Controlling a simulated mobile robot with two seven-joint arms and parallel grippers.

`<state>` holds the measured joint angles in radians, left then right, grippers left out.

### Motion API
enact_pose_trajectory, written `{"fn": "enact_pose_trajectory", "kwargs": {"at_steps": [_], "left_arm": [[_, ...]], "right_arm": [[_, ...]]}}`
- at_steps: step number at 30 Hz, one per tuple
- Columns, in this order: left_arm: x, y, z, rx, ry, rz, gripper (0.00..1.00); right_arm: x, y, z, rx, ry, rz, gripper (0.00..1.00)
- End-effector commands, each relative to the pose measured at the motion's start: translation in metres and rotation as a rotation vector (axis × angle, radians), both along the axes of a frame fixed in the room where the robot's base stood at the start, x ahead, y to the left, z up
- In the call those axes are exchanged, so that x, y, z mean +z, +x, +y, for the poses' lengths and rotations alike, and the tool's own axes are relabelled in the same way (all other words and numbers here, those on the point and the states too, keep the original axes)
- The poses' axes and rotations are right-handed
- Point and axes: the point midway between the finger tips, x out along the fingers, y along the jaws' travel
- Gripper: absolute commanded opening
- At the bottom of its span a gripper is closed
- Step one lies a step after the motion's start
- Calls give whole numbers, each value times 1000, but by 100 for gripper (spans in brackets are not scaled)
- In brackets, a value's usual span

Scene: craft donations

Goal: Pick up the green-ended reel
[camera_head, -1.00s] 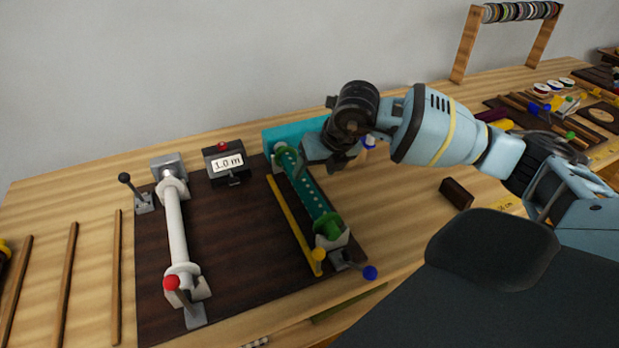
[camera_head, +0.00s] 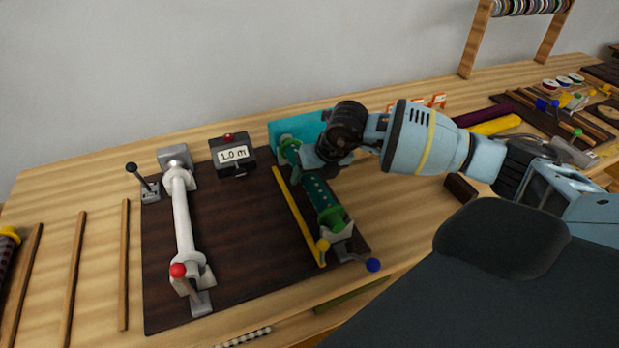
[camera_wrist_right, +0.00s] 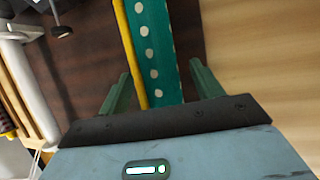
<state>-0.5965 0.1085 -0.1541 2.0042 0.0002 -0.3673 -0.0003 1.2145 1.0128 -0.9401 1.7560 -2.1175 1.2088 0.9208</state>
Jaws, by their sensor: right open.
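The green-ended reel (camera_head: 322,203) lies in its stand on the right part of the dark board. Teal material with white dots is wound between its green ends, and a green end (camera_head: 336,217) shows at its near side. My right gripper (camera_head: 312,171) is at the far half of the reel, partly hidden by its own wrist. In the right wrist view, the two green fingers of the gripper (camera_wrist_right: 160,88) are open, one on each side of the dotted teal reel (camera_wrist_right: 153,50). I cannot tell whether they touch it. My left gripper is not in view.
A yellow bar (camera_head: 299,216) runs close along the reel's left side. A white roller (camera_head: 182,222) and a counter box reading 1.0 m (camera_head: 232,154) are on the dark board (camera_head: 238,225). A blue-knobbed lever (camera_head: 372,265) stands at the reel's near end. A small dark block (camera_head: 460,188) lies to the right.

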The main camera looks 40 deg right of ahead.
Motion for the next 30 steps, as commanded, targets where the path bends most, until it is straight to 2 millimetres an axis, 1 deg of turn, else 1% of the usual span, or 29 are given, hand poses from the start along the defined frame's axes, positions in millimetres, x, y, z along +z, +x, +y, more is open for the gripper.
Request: {"fn": "enact_pose_trajectory", "kwargs": {"at_steps": [1, 4, 11, 23, 30], "left_arm": [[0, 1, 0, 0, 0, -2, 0], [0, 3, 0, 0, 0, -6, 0], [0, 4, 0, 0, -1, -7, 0], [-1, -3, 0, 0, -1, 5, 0], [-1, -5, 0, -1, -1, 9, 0]], "right_arm": [[-5, 2, 1, -1, 0, 2, 66], [-10, 4, 1, 0, -1, 0, 66], [-11, 5, 1, 1, -1, 0, 66], [-11, 4, 1, 0, -1, 0, 13], [-9, 5, 1, 0, 0, -2, 13]]}}
